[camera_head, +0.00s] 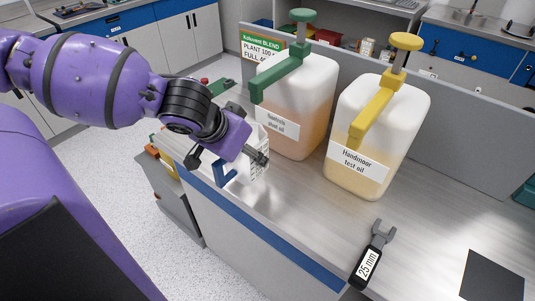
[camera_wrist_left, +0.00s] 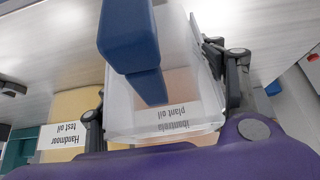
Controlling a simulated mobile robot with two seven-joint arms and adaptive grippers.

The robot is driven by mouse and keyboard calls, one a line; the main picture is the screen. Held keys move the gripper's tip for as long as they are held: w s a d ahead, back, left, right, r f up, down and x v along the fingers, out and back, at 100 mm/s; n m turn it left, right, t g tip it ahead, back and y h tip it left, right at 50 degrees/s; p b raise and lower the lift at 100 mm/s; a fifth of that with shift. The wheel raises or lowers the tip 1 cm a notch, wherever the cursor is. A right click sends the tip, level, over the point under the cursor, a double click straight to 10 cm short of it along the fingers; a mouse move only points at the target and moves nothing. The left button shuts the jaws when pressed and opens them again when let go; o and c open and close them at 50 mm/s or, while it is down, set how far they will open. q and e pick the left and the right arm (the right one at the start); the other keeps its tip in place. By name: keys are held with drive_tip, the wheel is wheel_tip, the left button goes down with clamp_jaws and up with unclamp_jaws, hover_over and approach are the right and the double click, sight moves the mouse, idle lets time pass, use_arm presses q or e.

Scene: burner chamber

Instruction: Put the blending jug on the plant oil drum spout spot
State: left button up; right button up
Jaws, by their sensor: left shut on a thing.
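The blending jug (camera_head: 257,139) is a pale, see-through vessel with a blue handle (camera_head: 223,173), near the bench's front left edge. My left gripper (camera_head: 257,155) is shut on the jug and partly hides it. In the left wrist view the jug (camera_wrist_left: 178,40) sits between the two fingers (camera_wrist_left: 165,95), with its blue handle (camera_wrist_left: 130,42) towards the camera. The plant oil drum (camera_head: 309,85), with a green pump and spout (camera_head: 275,80), stands just behind and right of the jug. I cannot tell whether the jug touches the bench. My right gripper is out of view.
The Handmoor test oil drum (camera_head: 385,120) with a yellow spout stands right of the plant oil drum. A 25 mm wrench (camera_head: 372,258) and a dark square (camera_head: 492,277) lie on the bench at front right. Bare bench (camera_head: 305,212) lies in front of the drums.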

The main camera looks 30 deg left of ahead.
use_arm(q)
drive_tip(key=shift+w+f, duration=0.3)
drive_tip(key=shift+w, duration=0.45)
drive_tip(key=w+f+b, duration=0.2)
drive_tip(key=w, duration=0.1)
drive_tip(key=shift+w+d+f, duration=0.15)
drive_tip(key=shift+w+f, duration=0.05)
drive_tip(key=shift+r, duration=0.1)
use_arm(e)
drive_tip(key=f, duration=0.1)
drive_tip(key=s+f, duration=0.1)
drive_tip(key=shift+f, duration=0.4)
use_arm(q)
drive_tip(key=o, duration=1.2)
drive_tip(key=shift+f, duration=0.2)
